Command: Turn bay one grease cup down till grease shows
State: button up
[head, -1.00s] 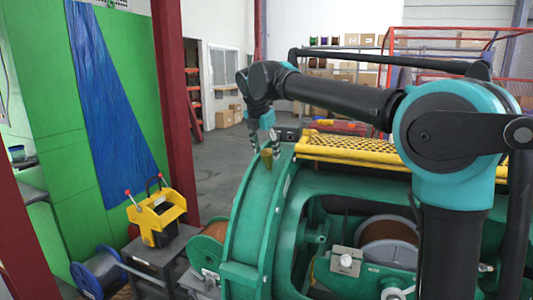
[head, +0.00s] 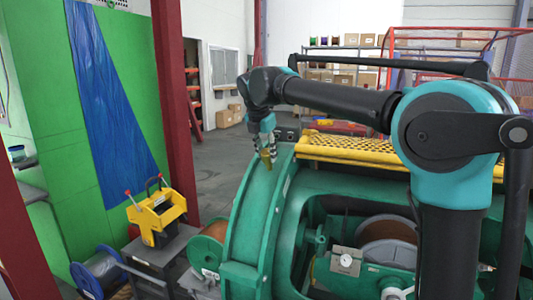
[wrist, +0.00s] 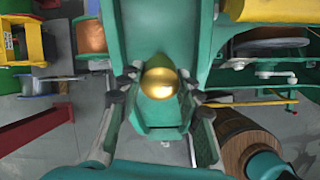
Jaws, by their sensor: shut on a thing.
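The brass grease cup (head: 266,162) stands on top of the green curved housing (head: 255,205) at the near end of the strander. In the wrist view the cup's rounded golden top (wrist: 159,83) is in the middle, between the fingers. My gripper (head: 268,152) points down from above and is shut on the cup, a finger on each side; it also shows in the wrist view (wrist: 160,88). The cup's lower part and thread are hidden, and I see no grease around it.
A yellow perforated walkway (head: 350,147) lies right of the cup along the machine's top. Below it are a copper-coloured spool (head: 388,232) and a small dial gauge (head: 346,261).

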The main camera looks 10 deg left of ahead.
jog(key=m, duration=0.4)
jog(key=shift+m, duration=0.3)
jog(key=m, duration=0.4)
jog(key=shift+m, duration=0.3)
jog(key=m, duration=0.4)
jog(key=shift+m, duration=0.3)
jog(key=m, duration=0.9)
jog(key=shift+m, duration=0.4)
jog(key=m, duration=0.4)
jog(key=shift+m, duration=0.3)
jog(key=m, duration=0.4)
jog(key=shift+m, duration=0.3)
jog(key=m, duration=0.4)
jog(key=shift+s+m, duration=0.1)
jog(key=shift+m, duration=0.3)
